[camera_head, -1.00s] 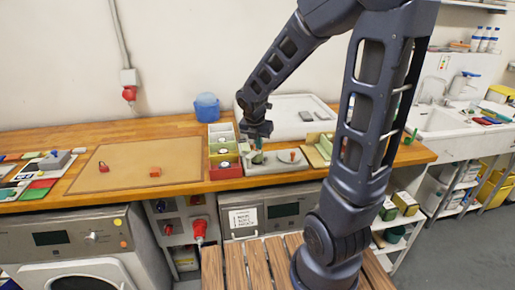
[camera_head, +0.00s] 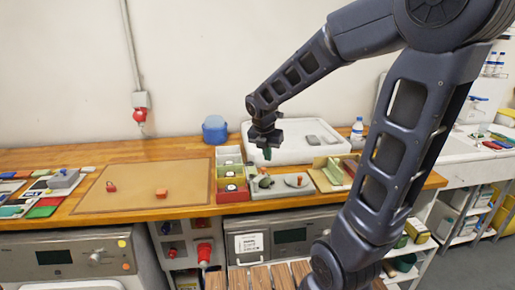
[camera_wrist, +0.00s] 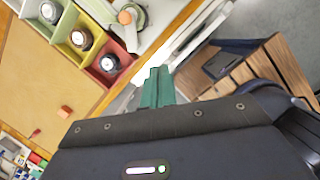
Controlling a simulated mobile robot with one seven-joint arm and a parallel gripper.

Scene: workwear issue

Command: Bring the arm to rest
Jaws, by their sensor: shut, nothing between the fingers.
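My gripper (camera_head: 267,154) hangs in the air above the back of the worktop, near the grey tray (camera_head: 275,191) and the bin with compartments. Its green fingers point down, clear of the things below. In the wrist view the two teal fingers (camera_wrist: 157,88) lie together with nothing between them. My arm reaches in from the right of the head view, bent at the elbow.
The bin with green, yellow and red compartments (camera_head: 233,197) holds round dark items. A tan mat (camera_head: 130,190) bears a red padlock-like item (camera_head: 111,187) and an orange block (camera_head: 161,193). A blue tub (camera_head: 214,133) and white basin (camera_head: 290,152) stand behind.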

